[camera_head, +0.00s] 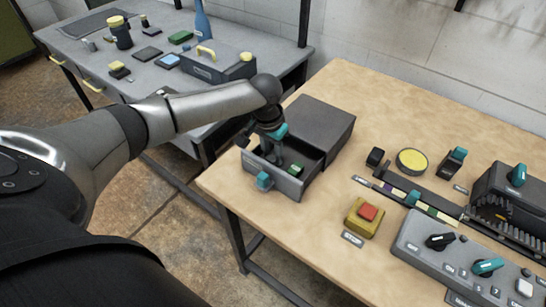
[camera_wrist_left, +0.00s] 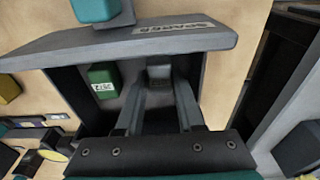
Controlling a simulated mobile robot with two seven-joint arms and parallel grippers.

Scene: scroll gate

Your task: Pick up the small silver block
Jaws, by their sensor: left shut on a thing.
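My left gripper (camera_head: 277,158) reaches down into the open drawer (camera_head: 290,184) of a dark grey box. In the left wrist view its two fingers (camera_wrist_left: 160,82) are shut on a small silver block (camera_wrist_left: 159,73) near the drawer's front wall. In the head view I cannot make out the block, which the gripper seems to hide. A green block (camera_wrist_left: 103,82) with a white label lies in the same drawer, beside the gripper; it also shows in the head view (camera_head: 296,170). My right gripper is not in view.
The drawer front has a teal handle (camera_head: 264,181) and a lettered label. To the right on the wooden table (camera_head: 385,110) are a red button on a yellow base (camera_head: 364,215), a yellow disc (camera_head: 412,161) and a control panel (camera_head: 470,258). A grey bench (camera_head: 130,72) with tools stands behind left.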

